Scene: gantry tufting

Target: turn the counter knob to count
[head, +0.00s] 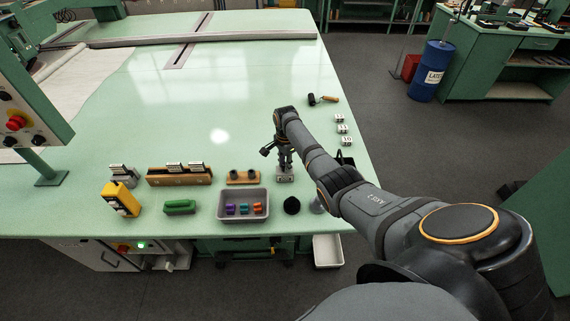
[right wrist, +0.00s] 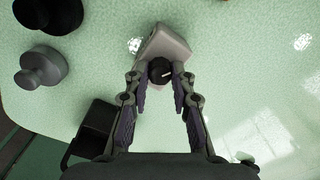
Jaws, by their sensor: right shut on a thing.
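The counter is a small light-grey box (right wrist: 162,45) on the pale green table; it also shows in the head view (head: 285,177) near the table's front, right of the grey tray. Its black round knob (right wrist: 160,71) has a white pointer mark directed to the right in the wrist view. My right gripper (head: 284,163) points down over the counter. In the wrist view its fingertips (right wrist: 162,84) sit on either side of the knob, shut on it. The counter's display cannot be read. My left gripper is not in view.
A grey tray (head: 243,217) with small coloured pieces lies left of the counter. A black round thing (head: 292,205) stands close in front. A wooden holder (head: 242,181) is just left, and a black-headed roller (head: 322,99) lies farther back. The table's middle is clear.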

